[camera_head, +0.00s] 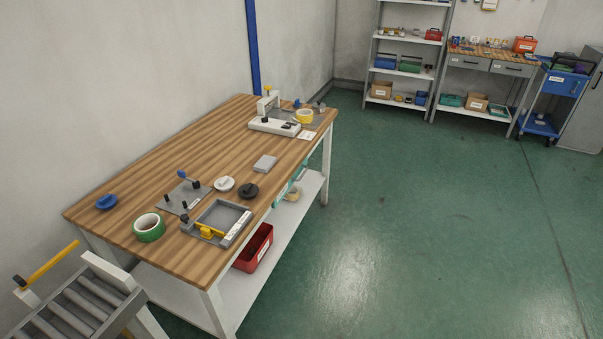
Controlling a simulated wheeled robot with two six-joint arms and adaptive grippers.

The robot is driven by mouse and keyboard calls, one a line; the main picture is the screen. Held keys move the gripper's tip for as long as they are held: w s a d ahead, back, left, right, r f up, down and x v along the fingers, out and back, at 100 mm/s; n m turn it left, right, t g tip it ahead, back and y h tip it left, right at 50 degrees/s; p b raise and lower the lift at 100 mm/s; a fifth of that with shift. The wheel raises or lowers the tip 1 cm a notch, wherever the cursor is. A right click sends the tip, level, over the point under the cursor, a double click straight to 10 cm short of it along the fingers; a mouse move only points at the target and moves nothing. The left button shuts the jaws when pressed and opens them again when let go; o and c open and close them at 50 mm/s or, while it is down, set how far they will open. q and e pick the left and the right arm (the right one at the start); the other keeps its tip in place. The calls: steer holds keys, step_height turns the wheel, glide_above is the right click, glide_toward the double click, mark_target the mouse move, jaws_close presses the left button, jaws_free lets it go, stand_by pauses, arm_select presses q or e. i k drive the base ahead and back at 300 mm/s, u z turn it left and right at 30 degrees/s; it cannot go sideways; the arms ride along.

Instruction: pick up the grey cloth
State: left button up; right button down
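A small light-grey folded piece, which looks like the grey cloth (265,163), lies flat near the middle of the wooden table (190,137), toward its right edge. Nothing covers it. Neither of my grippers shows in the head view.
Near the cloth are a white disc (224,184), a black disc (249,191) and a grey tray (243,208). A green tape roll (149,228) is at the front left. A white device (275,125) stands at the back. Open green floor (400,220) lies to the right.

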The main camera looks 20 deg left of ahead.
mark_target(265, 164)
steer(key=z, duration=0.8)
steer(key=k, duration=1.05)
steer(key=z, duration=0.5)
steer(key=i, duration=1.9)
steer(key=u, duration=0.6)
steer(key=i, duration=2.7)
steer(key=u, duration=0.6)
steer(key=i, duration=1.3)
steer(key=u, duration=0.85)
steer(key=i, duration=0.9)
steer(key=u, duration=1.8)
steer(key=i, duration=1)
steer(key=u, duration=0.8)
